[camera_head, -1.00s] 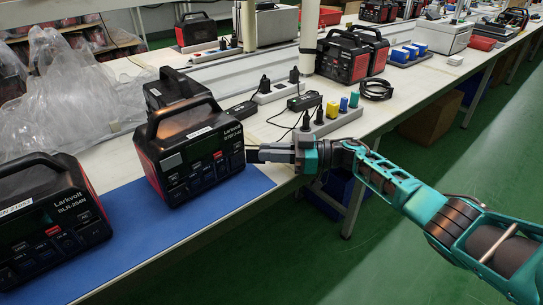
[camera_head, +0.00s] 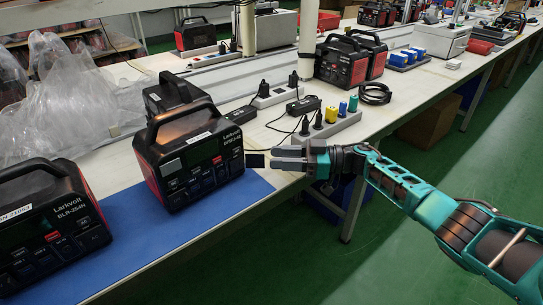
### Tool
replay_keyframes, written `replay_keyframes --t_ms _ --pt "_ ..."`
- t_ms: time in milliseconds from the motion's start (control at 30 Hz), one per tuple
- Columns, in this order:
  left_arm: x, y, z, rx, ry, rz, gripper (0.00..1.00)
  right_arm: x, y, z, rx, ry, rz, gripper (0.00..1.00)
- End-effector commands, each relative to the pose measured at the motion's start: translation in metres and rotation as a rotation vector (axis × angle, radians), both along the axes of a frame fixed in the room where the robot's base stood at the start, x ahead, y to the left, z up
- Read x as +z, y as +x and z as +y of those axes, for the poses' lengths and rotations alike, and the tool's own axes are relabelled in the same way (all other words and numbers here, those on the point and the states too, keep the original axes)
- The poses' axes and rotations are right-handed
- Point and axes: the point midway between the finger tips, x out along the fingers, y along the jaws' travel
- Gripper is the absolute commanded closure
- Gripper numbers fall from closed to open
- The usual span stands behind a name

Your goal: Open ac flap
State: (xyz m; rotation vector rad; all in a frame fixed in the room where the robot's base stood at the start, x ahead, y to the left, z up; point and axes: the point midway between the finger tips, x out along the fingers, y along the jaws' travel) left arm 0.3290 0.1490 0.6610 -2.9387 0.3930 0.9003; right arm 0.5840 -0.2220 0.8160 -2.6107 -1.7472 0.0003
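The black and red Larkvolt power station (camera_head: 190,155) stands upright on the blue mat (camera_head: 225,205), its front panel facing the lower right. I cannot make out for certain which part of the panel is the AC flap, or whether it is open. My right gripper (camera_head: 262,160) reaches in from the right at the height of the panel. Its dark fingertips are just right of the station's right edge, with a small gap in the picture. I see nothing held, but the finger gap is too unclear to judge. My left gripper is not in view.
A second Larkvolt station (camera_head: 48,225) stands at the left on the mat, and another (camera_head: 172,92) stands behind the first. A power strip (camera_head: 325,130) with plugs lies behind my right gripper. Clear plastic wrap (camera_head: 70,95) covers the table's left back. Green floor is free at the right.

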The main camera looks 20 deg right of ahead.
Motion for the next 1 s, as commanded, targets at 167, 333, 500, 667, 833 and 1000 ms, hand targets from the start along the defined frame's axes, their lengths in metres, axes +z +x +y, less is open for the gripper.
replay_keyframes --t_ms 167,333,500,667,833,1000 --pt "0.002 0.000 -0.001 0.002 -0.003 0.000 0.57 0.000 -0.016 -0.041 -0.004 -0.004 0.002 0.62" --pt "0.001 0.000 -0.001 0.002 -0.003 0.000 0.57 0.000 -0.028 -0.071 -0.003 -0.002 0.001 0.62" --pt "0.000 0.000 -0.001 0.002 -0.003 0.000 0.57 0.000 -0.036 -0.088 -0.002 -0.001 0.000 0.62" --pt "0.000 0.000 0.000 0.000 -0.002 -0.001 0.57 0.000 -0.038 -0.093 -0.002 0.001 -0.001 0.62" --pt "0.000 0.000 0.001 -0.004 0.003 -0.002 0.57 0.001 -0.038 -0.092 -0.001 0.001 -0.001 0.62" --pt "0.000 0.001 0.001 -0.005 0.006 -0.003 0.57 0.001 -0.038 -0.092 -0.001 0.001 -0.001 0.62"
